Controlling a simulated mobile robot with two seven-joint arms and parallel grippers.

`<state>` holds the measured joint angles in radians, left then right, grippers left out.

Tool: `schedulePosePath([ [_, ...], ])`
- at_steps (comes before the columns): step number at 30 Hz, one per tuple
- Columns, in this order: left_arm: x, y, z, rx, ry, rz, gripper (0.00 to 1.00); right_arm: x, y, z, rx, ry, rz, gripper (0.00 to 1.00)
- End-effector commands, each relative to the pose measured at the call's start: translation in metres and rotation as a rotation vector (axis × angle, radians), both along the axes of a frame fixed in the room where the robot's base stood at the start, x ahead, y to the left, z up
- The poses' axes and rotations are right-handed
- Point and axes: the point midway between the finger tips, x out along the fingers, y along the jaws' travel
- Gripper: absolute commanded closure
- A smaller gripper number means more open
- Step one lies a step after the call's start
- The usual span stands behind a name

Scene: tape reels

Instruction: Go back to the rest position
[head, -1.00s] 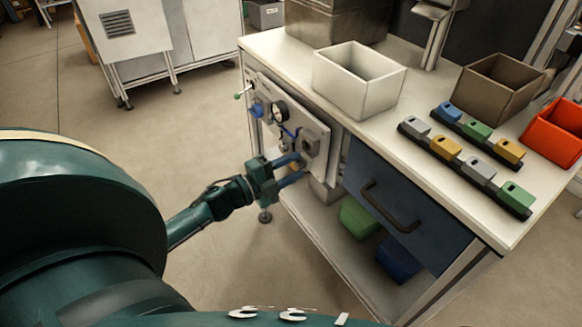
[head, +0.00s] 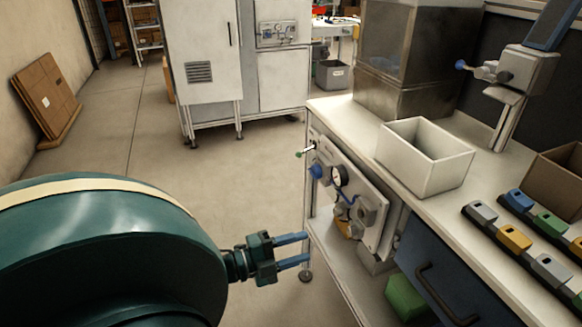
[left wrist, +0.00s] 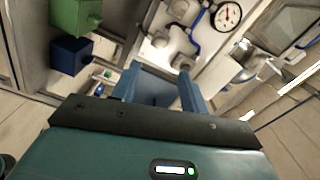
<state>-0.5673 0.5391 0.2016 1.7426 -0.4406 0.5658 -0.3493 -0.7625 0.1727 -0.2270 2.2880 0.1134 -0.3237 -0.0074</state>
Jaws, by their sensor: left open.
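My left gripper (head: 293,251) is open, with its two blue fingers apart and nothing between them. In the head view it hangs over the floor, just left of the workbench (head: 345,106) and its front panel (head: 370,225). The panel carries a round gauge (head: 339,176), a blue knob (head: 316,171) and a small lever with a green tip (head: 300,154). In the left wrist view the open fingers (left wrist: 160,85) point towards the panel, and the gauge (left wrist: 228,16) shows at the upper right. My right gripper is in neither view.
On the bench stand a white bin (head: 425,165), a metal box (head: 395,85), a brown bin (head: 556,185) and rails of coloured blocks (head: 515,238). Below are a blue drawer (head: 440,280) and a green bin (head: 404,298). The floor (head: 150,150) to the left is clear.

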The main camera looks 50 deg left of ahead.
Motion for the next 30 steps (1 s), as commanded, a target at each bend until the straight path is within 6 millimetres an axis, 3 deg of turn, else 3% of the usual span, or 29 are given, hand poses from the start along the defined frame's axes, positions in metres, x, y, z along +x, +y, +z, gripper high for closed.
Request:
schedulePosePath([
  [6, -0.013, 0.005, 0.000, -0.001, -0.001, 0.000, 0.56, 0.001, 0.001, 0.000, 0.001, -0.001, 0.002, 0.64],
  [23, -0.013, 0.005, 0.001, -0.001, -0.001, 0.000, 0.56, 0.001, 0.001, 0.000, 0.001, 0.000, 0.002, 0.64],
  [26, -0.013, 0.005, 0.012, 0.000, -0.001, -0.001, 0.56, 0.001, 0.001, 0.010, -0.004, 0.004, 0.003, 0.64],
  [30, -0.013, 0.005, 0.050, 0.000, -0.001, -0.001, 0.56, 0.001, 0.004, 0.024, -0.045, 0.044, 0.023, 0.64],
])
